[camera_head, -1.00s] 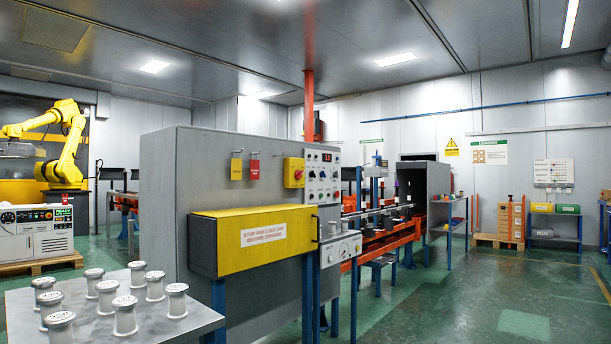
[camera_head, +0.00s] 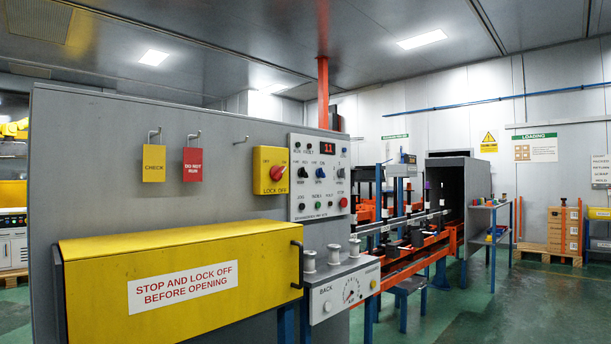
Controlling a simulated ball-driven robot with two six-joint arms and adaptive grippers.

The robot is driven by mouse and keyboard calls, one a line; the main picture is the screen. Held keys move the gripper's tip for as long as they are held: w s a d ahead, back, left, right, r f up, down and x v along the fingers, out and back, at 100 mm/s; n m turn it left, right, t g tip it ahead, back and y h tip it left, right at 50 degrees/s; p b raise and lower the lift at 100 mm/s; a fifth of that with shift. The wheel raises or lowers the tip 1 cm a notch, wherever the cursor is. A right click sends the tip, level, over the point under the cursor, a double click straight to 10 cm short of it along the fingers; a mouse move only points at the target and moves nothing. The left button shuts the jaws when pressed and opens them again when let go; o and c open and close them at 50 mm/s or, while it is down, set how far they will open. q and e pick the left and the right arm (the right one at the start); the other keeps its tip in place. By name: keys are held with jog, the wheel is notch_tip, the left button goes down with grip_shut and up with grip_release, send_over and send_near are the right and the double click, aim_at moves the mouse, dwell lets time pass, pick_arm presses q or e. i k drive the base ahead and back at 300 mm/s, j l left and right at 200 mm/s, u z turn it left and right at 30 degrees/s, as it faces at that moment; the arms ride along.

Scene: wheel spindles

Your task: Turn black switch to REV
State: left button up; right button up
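The control panel (camera_head: 321,178) is on the grey cabinet's right-hand end, with a red display reading about 11. A row of small switches sits in its middle, among them a black one (camera_head: 303,173) at the left, a blue one (camera_head: 320,173) and a grey one (camera_head: 341,173). Their labels are too small to read, so I cannot tell which is marked REV or where the black switch points. Below are dark, green and red buttons. Neither of my grippers is in view.
A yellow cover (camera_head: 190,275) juts out left of the panel. A yellow lock-off box (camera_head: 271,170) with a red knob is beside it. A lower ledge (camera_head: 340,287) with a gauge and several spools protrudes below. Open green floor (camera_head: 470,312) lies to the right.

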aim_at(302, 172)
jog(key=i+l+u, duration=0.15)
jog(key=i+l, duration=0.35)
jog(key=i+l+u, duration=0.15)
jog(key=i+l, duration=0.3)
jog(key=l, duration=0.15)
